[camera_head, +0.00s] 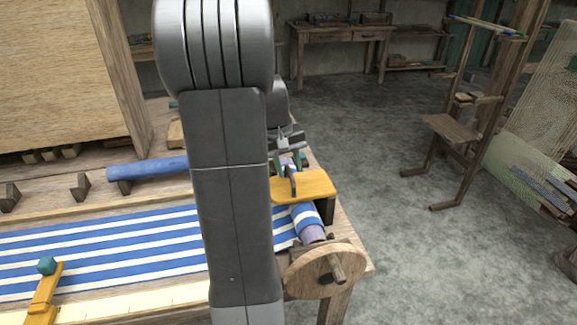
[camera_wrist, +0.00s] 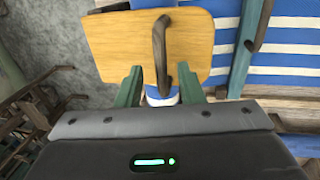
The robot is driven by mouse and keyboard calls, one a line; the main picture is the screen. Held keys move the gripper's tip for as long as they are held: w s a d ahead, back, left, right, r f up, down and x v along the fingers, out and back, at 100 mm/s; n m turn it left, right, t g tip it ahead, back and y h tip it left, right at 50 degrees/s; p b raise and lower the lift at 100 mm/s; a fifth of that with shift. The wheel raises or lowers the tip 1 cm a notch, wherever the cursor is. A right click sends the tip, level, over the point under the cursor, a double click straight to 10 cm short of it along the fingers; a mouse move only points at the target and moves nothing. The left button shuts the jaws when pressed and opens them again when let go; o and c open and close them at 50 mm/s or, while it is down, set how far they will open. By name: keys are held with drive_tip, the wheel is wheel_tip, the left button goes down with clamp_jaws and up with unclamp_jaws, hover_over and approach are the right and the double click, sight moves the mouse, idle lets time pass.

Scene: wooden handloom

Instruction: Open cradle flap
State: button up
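The cradle flap appears to be the yellow wooden board (camera_head: 312,187) lying over the end of the cloth roller. It fills the top of the wrist view (camera_wrist: 110,45). A dark curved metal handle (camera_wrist: 160,45) stands on it; the handle also shows in the head view (camera_head: 292,180). My gripper (camera_wrist: 161,84) has its two green fingers apart, one on each side of the handle's near end, with gaps between. In the head view my gripper (camera_head: 290,160) is at the board's far edge, partly hidden behind my arm.
Blue-and-white striped cloth (camera_head: 120,245) stretches across the loom to the roller (camera_head: 308,222). A round wooden wheel (camera_head: 325,272) is at the loom's front right corner. A blue roll (camera_head: 147,168) lies behind the cloth. The grey floor to the right (camera_head: 400,240) is clear.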

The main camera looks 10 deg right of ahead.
drive_tip(key=shift+s+a+f, duration=0.1)
clamp_jaws()
